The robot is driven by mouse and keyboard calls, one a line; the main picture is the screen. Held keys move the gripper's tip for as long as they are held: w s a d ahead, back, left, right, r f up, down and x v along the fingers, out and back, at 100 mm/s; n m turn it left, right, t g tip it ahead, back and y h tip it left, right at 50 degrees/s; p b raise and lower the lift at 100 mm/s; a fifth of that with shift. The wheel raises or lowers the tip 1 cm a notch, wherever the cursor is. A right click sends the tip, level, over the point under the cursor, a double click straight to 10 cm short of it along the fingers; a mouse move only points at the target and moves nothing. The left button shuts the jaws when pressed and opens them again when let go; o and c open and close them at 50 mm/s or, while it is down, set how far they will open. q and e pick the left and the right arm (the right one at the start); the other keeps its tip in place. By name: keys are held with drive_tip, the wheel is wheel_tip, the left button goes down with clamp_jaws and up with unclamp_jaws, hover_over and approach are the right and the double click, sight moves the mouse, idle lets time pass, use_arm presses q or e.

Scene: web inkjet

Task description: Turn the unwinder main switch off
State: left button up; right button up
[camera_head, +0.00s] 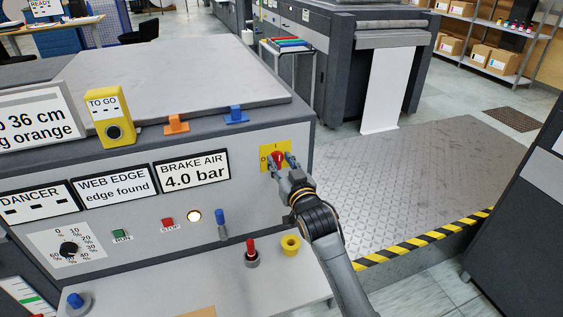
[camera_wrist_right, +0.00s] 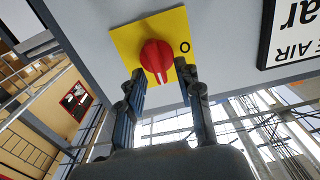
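The main switch is a red rotary knob (camera_head: 277,158) on a yellow plate (camera_head: 286,148) at the right end of the grey panel. The plate carries "I" at the top and "0" at the left. In the right wrist view the red knob (camera_wrist_right: 156,56) has a white pointer mark on the side away from the panel's lower edge, toward "I". My right gripper (camera_head: 279,161) is open at the knob, with one finger on each side of it. The right wrist view shows the fingertips (camera_wrist_right: 160,68) close beside the knob; contact cannot be told. My left gripper is out of view.
Below the switch, a ledge carries a red-topped peg (camera_head: 251,252) and a yellow ring (camera_head: 290,244). A blue-handled lever (camera_head: 221,224) and red STOP button (camera_head: 167,223) are left on the panel. A metal platform with a striped edge (camera_head: 425,239) lies right.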

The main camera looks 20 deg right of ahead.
clamp_jaws()
drive_tip(key=n+p, duration=0.1)
drive_tip(key=n, duration=0.1)
drive_tip(key=shift+a+n, duration=0.15)
drive_tip(key=shift+n, duration=0.25)
drive_tip(key=n, duration=0.1)
drive_tip(key=n+p, duration=0.1)
drive_tip(key=n, duration=0.1)
drive_tip(key=shift+a+n, duration=0.2)
drive_tip(key=shift+n, duration=0.1)
drive_tip(key=n, duration=0.4)
drive_tip(key=f+n+p, duration=0.1)
drive_tip(key=n, duration=0.6)
drive_tip(key=shift+a+f+n+p, duration=0.15)
drive_tip(key=shift+a+n+p, duration=0.15)
